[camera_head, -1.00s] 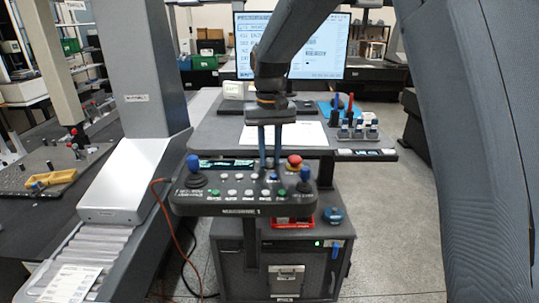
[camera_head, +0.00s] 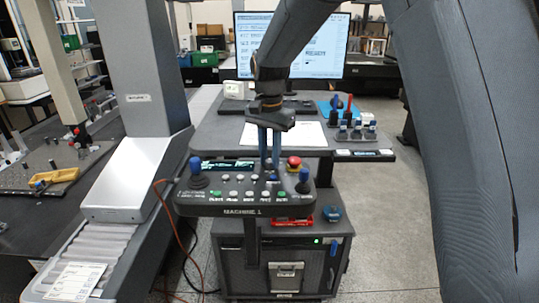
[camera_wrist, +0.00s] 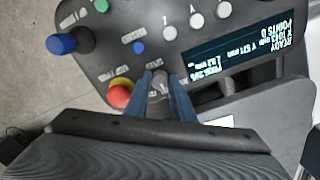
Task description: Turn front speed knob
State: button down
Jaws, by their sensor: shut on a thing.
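The control panel (camera_head: 243,205) carries two joysticks, several buttons, a small display and a red emergency button (camera_head: 294,162). My gripper (camera_head: 270,168) points down onto the panel, just left of the red button. In the wrist view my gripper (camera_wrist: 161,88) has its two blue fingers close around a small dark knob (camera_wrist: 159,79) and is shut on it. The knob sits between the red button and the display. The fingers hide its sides, and its pointer cannot be read. In the head view the fingers mostly hide the knob.
A blue-topped joystick (camera_head: 304,180) stands at the panel's right end, another (camera_head: 196,172) at its left. A desk with a monitor (camera_head: 325,50) is behind. An orange cable (camera_head: 170,230) hangs left of the panel. The floor at right is clear.

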aim_at(269, 161)
jog(key=shift+m, duration=0.5)
jog(key=c, duration=1.5)
grip_release()
jog(key=shift+c, duration=0.2)
jog(key=shift+r, duration=0.1)
notch_tip(269, 161, up, 8)
jog(key=shift+f+b, duration=0.15)
jog(key=shift+b, duration=1.05)
